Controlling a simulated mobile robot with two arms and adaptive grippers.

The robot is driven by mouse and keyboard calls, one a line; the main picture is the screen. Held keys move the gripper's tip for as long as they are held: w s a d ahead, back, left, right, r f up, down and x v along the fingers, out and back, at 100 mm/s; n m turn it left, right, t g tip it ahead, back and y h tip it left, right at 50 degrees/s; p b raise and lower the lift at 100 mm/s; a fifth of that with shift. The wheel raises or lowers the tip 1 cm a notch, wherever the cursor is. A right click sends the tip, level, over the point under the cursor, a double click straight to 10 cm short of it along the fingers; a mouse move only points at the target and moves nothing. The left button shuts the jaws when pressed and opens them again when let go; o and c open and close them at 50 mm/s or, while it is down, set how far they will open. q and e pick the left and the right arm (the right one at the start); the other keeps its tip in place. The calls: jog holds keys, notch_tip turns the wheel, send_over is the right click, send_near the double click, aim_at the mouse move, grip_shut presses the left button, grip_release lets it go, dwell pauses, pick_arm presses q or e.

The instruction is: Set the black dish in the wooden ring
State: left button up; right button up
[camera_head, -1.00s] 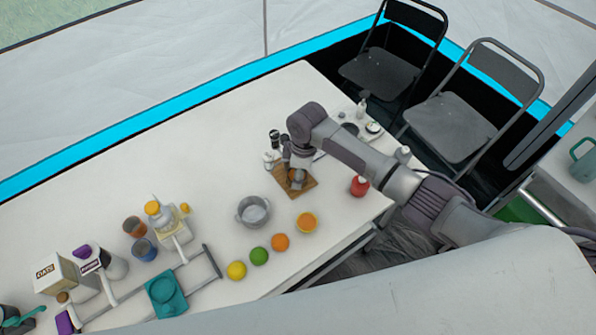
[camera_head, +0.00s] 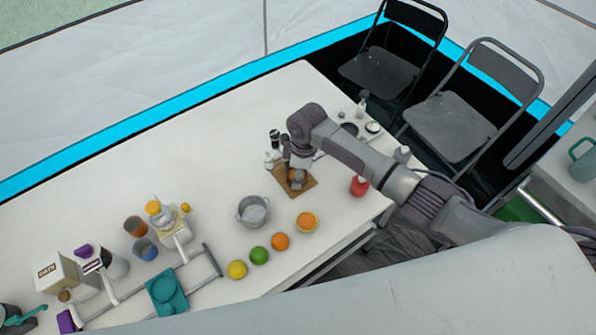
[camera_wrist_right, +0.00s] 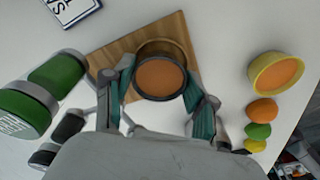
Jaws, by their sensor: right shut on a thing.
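My right gripper (camera_head: 297,176) reaches down over a wooden board (camera_head: 303,190) near the table's right end. In the right wrist view its teal-padded fingers (camera_wrist_right: 162,92) stand on either side of a round, dark-rimmed dish (camera_wrist_right: 160,97) with an orange-brown inside. The gripper is shut on this dish, which appears level over the board (camera_wrist_right: 112,58). The fingers and palm hide part of its near side. My left gripper is not in view.
A metal pot (camera_head: 253,211), an orange bowl (camera_head: 307,222) and loose fruit (camera_head: 259,256) stand in front of the board. The table's back left is clear.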

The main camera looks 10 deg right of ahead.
jog(key=shift+f+b, duration=0.3)
jog(key=shift+f, duration=0.3)
jog(key=o, duration=0.6)
jog(key=shift+c, duration=0.2)
jog(key=shift+r, duration=0.1)
notch_tip(320, 180, up, 11)
jog(key=d+p, duration=0.1)
jog(key=p, duration=1)
jog(key=shift+s+p, duration=0.2)
jog(key=shift+p, duration=0.15)
